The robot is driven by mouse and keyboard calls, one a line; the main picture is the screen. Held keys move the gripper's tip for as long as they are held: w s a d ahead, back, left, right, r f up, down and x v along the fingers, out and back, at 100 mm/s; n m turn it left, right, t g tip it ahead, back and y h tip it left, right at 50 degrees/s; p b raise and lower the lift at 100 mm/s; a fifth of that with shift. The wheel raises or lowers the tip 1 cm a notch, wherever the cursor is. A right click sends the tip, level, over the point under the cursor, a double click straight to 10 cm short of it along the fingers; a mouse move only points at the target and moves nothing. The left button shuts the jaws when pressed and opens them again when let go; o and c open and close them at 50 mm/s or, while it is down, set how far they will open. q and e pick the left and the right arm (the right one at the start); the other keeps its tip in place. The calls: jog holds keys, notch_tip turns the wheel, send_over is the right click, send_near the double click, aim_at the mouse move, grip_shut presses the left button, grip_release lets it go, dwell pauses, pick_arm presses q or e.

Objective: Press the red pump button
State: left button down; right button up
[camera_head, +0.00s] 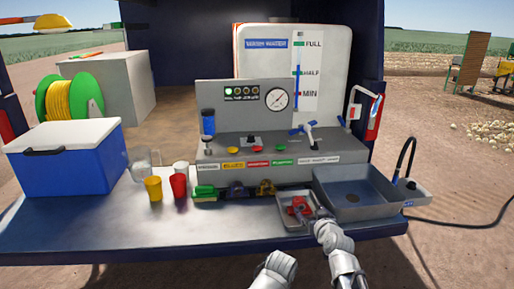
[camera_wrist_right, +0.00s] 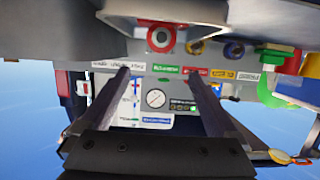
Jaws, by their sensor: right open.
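The red button (camera_head: 257,149) sits on top of the grey console (camera_head: 225,145), between a yellow button (camera_head: 232,150) and a green button (camera_head: 283,148). A red label (camera_head: 258,164) is on the console's front below it. My right gripper (camera_head: 320,212) is in front of the console, low and to the right of the red button, apart from it. In the right wrist view its two fingers are open (camera_wrist_right: 158,72) with nothing held between them. That view is upside down and shows the red label (camera_wrist_right: 195,72); I cannot make out the red button there.
A small tray (camera_head: 284,222) with a red fitting (camera_head: 299,206) lies close to my right gripper. A grey sink (camera_head: 335,195) stands to its right. Yellow and red cups (camera_head: 153,188) and a blue cooler (camera_head: 62,165) are left. The table's left front (camera_head: 110,235) is clear.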

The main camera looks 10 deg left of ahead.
dwell(0.7)
jog(key=s+f+g, duration=0.1)
jog(key=s+a+f+g, duration=0.1)
jog(key=f, duration=0.1)
jog(key=s+f, duration=0.1)
jog(key=s, duration=0.1)
jog(key=shift+a+f+n+g, duration=0.3)
jog(key=shift+n+g, duration=0.1)
jog(key=s+d+f+g+h, duration=0.1)
jog(key=s+f+g+h, duration=0.1)
jog(key=s, duration=0.6)
jog(key=s+d+f+g+h, duration=0.2)
jog(key=s+f+g, duration=0.3)
jog(key=s, duration=0.3)
jog(key=s+d+f+g+h, duration=0.1)
jog(key=s+f+g+h, duration=0.1)
jog(key=s, duration=0.7)
jog(key=shift+d+f+m+g, duration=0.15)
jog(key=shift+f+m+g, duration=0.15)
jog(key=shift+f+g, duration=0.75)
jog(key=shift+r, duration=0.15)
jog(key=shift+c, duration=0.3)
